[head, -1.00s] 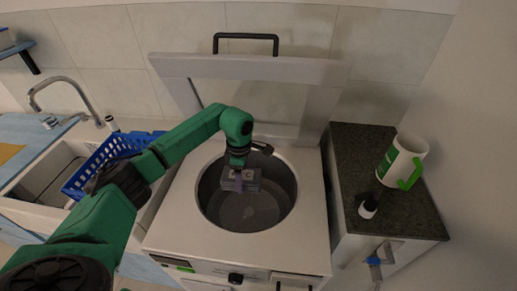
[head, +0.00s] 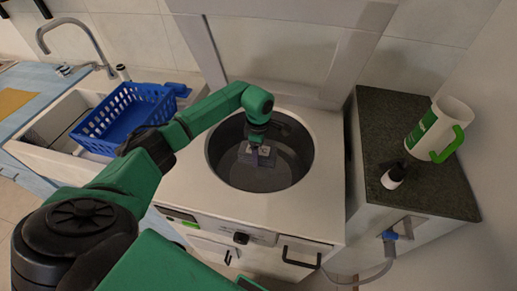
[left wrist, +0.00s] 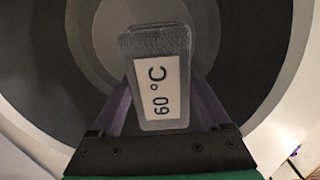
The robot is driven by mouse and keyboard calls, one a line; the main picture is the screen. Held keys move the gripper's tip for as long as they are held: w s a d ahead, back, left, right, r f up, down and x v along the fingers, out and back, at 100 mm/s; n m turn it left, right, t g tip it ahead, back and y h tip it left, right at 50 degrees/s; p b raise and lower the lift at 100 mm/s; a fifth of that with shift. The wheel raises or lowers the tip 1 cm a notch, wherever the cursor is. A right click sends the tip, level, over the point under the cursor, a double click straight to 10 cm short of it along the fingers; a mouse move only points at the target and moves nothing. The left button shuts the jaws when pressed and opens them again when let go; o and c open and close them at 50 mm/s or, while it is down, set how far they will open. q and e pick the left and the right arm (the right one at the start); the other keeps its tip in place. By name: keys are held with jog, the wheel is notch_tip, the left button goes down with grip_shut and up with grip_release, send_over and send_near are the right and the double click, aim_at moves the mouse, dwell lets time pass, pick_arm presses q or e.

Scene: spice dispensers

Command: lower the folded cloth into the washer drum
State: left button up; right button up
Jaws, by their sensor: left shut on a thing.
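A grey folded cloth (head: 262,158) with a white label is inside the open top of the washer drum (head: 222,155). In the left wrist view the cloth (left wrist: 155,50) shows its label, which reads "60 °C", and the round drum lies behind it. My left gripper (head: 257,147) reaches down into the drum opening and is shut on the cloth. Its two purple fingers (left wrist: 161,100) press on either side of the cloth in the left wrist view. I cannot tell whether the cloth touches the drum floor. My right gripper is not in view.
The raised washer lid (head: 275,50) stands behind the opening. A blue basket (head: 125,118) sits over the sink at left.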

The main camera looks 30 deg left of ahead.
pick_arm(q)
jog(key=b, duration=1.3)
send_near(259, 183)
notch_tip(259, 183, down, 5)
jog(key=shift+f, duration=0.15)
jog(key=o, duration=1.3)
notch_tip(259, 183, up, 14)
jog(key=shift+r+b, duration=0.1)
jog(key=shift+b, duration=0.3)
jog(key=shift+r, duration=0.3)
